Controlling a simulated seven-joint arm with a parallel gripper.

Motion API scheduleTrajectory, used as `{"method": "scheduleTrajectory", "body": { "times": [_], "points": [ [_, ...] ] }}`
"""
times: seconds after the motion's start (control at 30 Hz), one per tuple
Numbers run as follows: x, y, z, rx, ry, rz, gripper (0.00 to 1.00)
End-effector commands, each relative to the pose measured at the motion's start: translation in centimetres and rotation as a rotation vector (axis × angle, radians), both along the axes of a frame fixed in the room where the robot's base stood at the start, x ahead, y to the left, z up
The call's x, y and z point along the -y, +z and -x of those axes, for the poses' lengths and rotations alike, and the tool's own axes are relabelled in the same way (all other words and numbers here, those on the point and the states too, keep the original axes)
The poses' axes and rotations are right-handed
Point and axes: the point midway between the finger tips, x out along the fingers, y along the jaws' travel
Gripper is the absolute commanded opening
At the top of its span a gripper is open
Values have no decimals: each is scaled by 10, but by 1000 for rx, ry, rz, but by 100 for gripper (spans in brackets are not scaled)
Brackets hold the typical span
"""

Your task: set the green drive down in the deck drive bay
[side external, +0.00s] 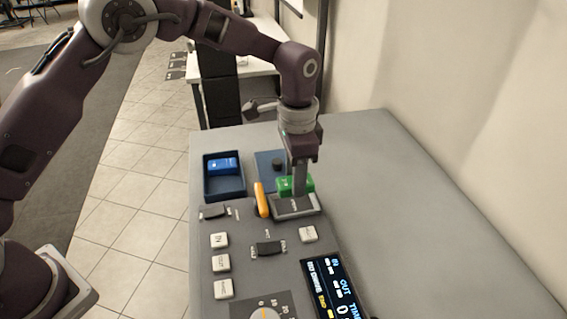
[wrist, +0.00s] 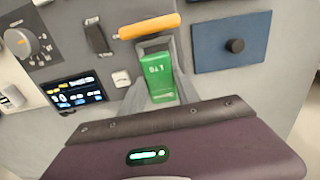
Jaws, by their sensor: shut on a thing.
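The green drive (side external: 297,184) is between the fingers of my gripper (side external: 300,186), which points straight down and is shut on it. The drive is at the grey deck drive bay (side external: 297,206), at its back edge in the side view. I cannot tell whether the drive touches the bay or hangs just above it. In the wrist view the green drive (wrist: 159,78) shows its lettered face, with grey finger parts along both sides. The drive and fingers hide most of the bay there.
An orange handle (side external: 262,200) stands close to the left of the bay. A dark blue tray (side external: 224,191) holds a blue drive (side external: 223,166). A blue plate with a black knob (side external: 277,164) lies behind. Switches, buttons and a display (side external: 334,285) fill the front.

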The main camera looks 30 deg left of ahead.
Motion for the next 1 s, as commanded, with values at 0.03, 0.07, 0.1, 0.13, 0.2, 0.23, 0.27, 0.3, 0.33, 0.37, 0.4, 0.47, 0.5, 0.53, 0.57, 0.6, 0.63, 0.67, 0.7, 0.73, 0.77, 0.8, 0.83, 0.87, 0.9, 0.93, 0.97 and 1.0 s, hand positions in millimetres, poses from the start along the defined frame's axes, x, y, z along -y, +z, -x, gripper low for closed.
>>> {"method": "scheduleTrajectory", "body": {
  "times": [0.03, 0.07, 0.1, 0.13, 0.2, 0.23, 0.27, 0.3, 0.33, 0.37, 0.4, 0.47, 0.5, 0.53, 0.57, 0.6, 0.63, 0.67, 0.7, 0.73, 0.77, 0.8, 0.83, 0.87, 0.9, 0.93, 0.97, 1.0],
  "points": [
    [0, -8, 1, -4, 0, -1, 0],
    [-1, -12, 1, -4, 0, -1, 0],
    [-1, -17, 0, -2, 0, -1, 0],
    [-1, -20, 0, -2, 0, -1, 0],
    [-1, -28, 0, -2, 0, -1, 0],
    [-1, -30, 0, -2, 0, -1, 0],
    [-1, -32, 1, -2, 0, -1, 0],
    [-1, -35, 0, -1, 0, 0, 0],
    [-1, -36, 0, 0, 0, 0, 0],
    [-1, -37, 0, 0, 0, 0, 0],
    [-1, -38, 0, 0, 0, 0, 0],
    [-1, -38, 0, 0, 0, 0, 0],
    [-1, -38, 0, 0, 0, 0, 0],
    [-1, -38, 0, 0, 0, 0, 0],
    [-1, -38, 0, 0, 0, 0, 0],
    [-1, -38, 0, 0, 0, 0, 0],
    [-1, -38, 0, 0, 0, 0, 0],
    [-1, -38, 0, 0, 0, 0, 0],
    [-1, -38, 0, 0, 0, 0, 0],
    [-1, -38, 0, 0, 0, 0, 0],
    [-1, -38, 0, 0, 0, 0, 0],
    [-1, -38, 0, 0, 0, 0, 0],
    [-1, -38, 0, 0, 0, 0, 0],
    [-1, -38, 0, 0, 0, 0, 0],
    [-1, -38, 0, 0, 0, 0, 0],
    [-1, -38, 0, 0, 0, 0, 0],
    [-1, -38, 0, 0, 0, 0, 0],
    [-1, -38, 0, 0, 0, 0, 0]
  ]
}}
